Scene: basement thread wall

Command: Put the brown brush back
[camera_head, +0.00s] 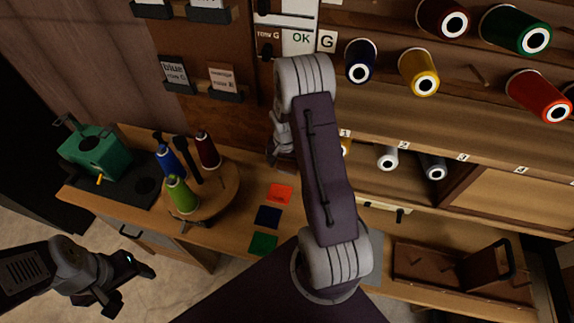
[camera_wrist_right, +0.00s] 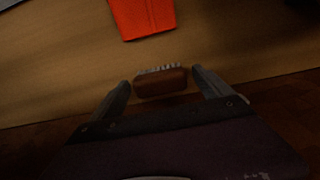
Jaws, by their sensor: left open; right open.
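A small brown brush (camera_wrist_right: 161,84) with pale bristles shows in the right wrist view, close to a wooden surface. My right gripper (camera_wrist_right: 161,90) is open, with one finger at each side of the brush and gaps between them. I cannot tell how far the brush is from the fingertips in depth. In the head view my right arm hides the brush and most of the right gripper. My left gripper (camera_head: 126,286) is open and empty at the lower left, over the floor beside the bench.
An orange-red card (camera_wrist_right: 143,14) lies beyond the brush. The bench (camera_head: 225,232) also carries a round wooden stand (camera_head: 222,190) with several spools and a green device (camera_head: 93,148). A thread rack (camera_head: 400,110) stands at the right. A brown wooden tray (camera_head: 430,275) is at lower right.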

